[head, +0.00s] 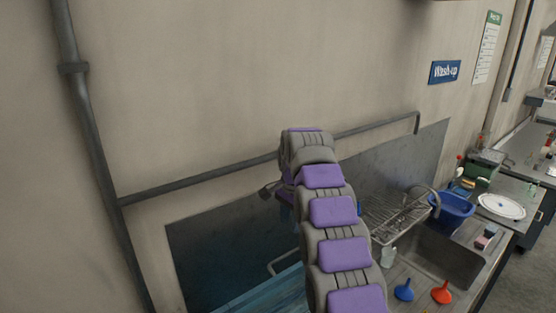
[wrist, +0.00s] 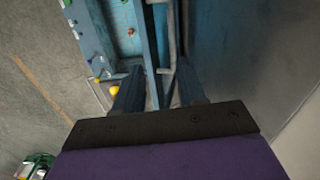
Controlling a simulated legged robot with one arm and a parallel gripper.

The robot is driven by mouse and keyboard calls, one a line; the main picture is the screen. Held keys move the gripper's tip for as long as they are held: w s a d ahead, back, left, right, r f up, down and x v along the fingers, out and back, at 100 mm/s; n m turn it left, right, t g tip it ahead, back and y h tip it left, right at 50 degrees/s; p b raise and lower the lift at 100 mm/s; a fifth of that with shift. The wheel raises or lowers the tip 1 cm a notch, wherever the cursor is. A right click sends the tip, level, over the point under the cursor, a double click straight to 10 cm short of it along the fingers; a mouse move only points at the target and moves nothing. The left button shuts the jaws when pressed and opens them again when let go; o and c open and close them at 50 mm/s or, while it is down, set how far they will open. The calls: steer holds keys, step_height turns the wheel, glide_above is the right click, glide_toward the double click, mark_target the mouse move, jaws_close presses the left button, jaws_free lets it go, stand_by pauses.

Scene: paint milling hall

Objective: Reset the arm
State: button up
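My arm, grey with purple pads, rises through the middle of the head view and bends over near the wall. My gripper (wrist: 160,76) shows in the wrist view with its two dark fingers apart and nothing held between them. In the head view my gripper is mostly hidden behind my arm; only a small dark part shows to the left of the arm's bend. Below the fingers in the wrist view is a blue frame (wrist: 152,50) with a pipe.
A grey wall pipe (head: 200,185) runs behind my arm. To the right are a sink (head: 440,255), a wire rack (head: 392,216), a blue basin (head: 452,212), a blue funnel (head: 404,291) and a red funnel (head: 441,292).

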steer(key=s+d+f+n+g+b, duration=0.1)
steer(key=s+d+f+n+b, duration=0.35)
steer(key=s, duration=0.75)
steer(key=s+d+f+n+b, duration=0.15)
steer(key=s+f+b, duration=0.35)
steer(key=s+b, duration=0.5)
steer(key=s+d+f+n+b, duration=0.1)
steer(key=s+f+b, duration=0.2)
steer(key=s+f, duration=0.3)
steer(key=s+d+f+n+b, duration=0.1)
steer(key=s+f+b, duration=0.2)
steer(key=s, duration=1)
steer(key=s+d+f+n+g+b, duration=0.1)
steer(key=s+f+n+b, duration=0.1)
steer(key=s+f, duration=0.8)
steer(key=shift+d+b, duration=0.3)
steer(key=shift+b, duration=0.1)
